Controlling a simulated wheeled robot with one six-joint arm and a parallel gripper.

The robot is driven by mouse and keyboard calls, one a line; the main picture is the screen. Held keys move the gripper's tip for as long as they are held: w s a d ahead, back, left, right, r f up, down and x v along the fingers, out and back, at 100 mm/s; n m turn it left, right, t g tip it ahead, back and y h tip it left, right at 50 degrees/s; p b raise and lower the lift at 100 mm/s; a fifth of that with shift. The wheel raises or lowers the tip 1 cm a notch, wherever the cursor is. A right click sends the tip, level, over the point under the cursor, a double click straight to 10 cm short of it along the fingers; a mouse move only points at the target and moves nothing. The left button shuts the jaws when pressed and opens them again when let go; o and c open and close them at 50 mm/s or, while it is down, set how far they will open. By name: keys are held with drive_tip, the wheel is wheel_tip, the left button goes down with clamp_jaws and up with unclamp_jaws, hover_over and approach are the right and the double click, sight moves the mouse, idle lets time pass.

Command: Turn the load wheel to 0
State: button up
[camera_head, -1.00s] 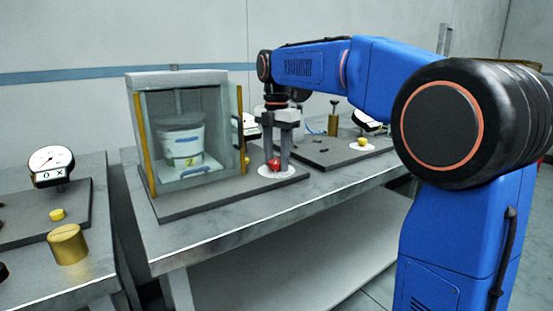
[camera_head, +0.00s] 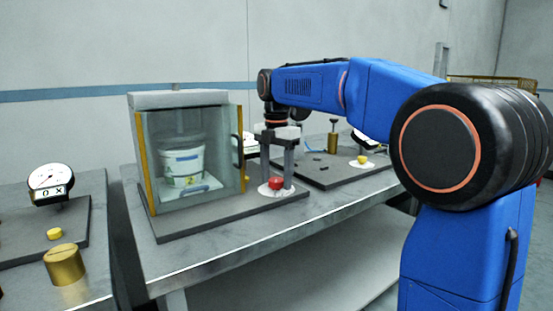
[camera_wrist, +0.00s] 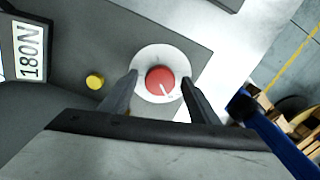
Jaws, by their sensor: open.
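The load wheel is a red round knob (camera_head: 276,183) on a white dial disc, on the dark plate to the right of the glass-fronted cabinet. In the wrist view the red knob (camera_wrist: 160,77) shows from above with a pale pointer line towards its lower right edge. The disc's markings are too small to read. My gripper (camera_head: 277,184) points down at the wheel. In the wrist view my gripper's fingers (camera_wrist: 158,85) stand apart, one left and one right of the knob, with gaps visible. A display reading 180N (camera_wrist: 30,50) is at the left.
The cabinet (camera_head: 185,100) holding a white bucket (camera_head: 183,160) stands just left of the wheel. A yellow button (camera_wrist: 95,81) lies left of the wheel. Another plate with a yellow button (camera_head: 362,160) is to the right. A gauge (camera_head: 48,182) and brass cylinder (camera_head: 64,264) are on the left bench.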

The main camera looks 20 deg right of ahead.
sight(277, 179)
wheel_tip(277, 179, up, 17)
idle(0.5)
